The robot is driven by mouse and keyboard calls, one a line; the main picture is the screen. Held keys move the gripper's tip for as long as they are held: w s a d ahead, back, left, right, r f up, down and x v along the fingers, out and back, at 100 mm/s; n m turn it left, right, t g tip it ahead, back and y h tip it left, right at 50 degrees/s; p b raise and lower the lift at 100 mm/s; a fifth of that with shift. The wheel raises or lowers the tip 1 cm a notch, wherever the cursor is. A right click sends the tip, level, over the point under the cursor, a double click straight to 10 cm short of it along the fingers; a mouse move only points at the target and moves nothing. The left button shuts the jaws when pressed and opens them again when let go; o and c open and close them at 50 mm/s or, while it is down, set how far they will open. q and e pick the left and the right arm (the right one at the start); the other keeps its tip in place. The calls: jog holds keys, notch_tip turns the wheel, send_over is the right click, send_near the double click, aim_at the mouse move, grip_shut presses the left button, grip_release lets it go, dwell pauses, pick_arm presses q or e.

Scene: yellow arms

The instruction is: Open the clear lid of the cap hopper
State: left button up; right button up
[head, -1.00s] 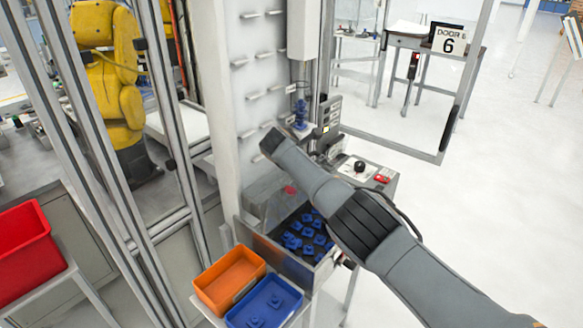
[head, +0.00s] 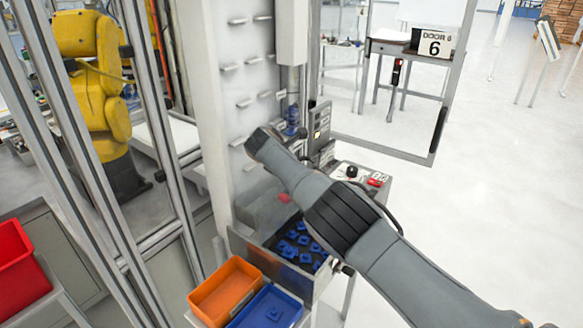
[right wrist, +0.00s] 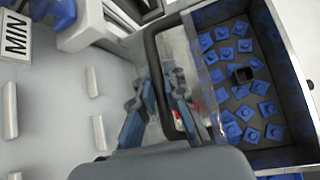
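The cap hopper (head: 318,287) is a grey metal box with blue caps in it, at the bottom middle of the head view. Its caps (right wrist: 235,85) fill the right of the right wrist view. The clear lid (head: 262,208) is a see-through panel at the hopper's back left, with a red knob (head: 284,198). In the right wrist view the red knob (right wrist: 180,121) shows beside my fingers. My right gripper (right wrist: 162,105) has its fingers apart, close to the lid; I cannot tell whether they touch it. My left gripper is out of view.
An orange bin (head: 226,290) and a blue bin (head: 268,308) stand in front of the hopper. A control panel with a red button (head: 376,179) is behind it. A white column (head: 228,110) and frame posts stand at the left. Open floor lies to the right.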

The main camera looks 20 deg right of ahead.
jog(key=shift+o, duration=0.6)
jog(key=shift+d, duration=0.1)
jog(key=shift+s+a+r, duration=0.15)
jog(key=shift+a+r, duration=0.2)
jog(key=shift+r, duration=0.05)
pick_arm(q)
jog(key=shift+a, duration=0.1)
pick_arm(e)
jog(key=v, duration=1.1)
jog(key=shift+s+d, duration=0.1)
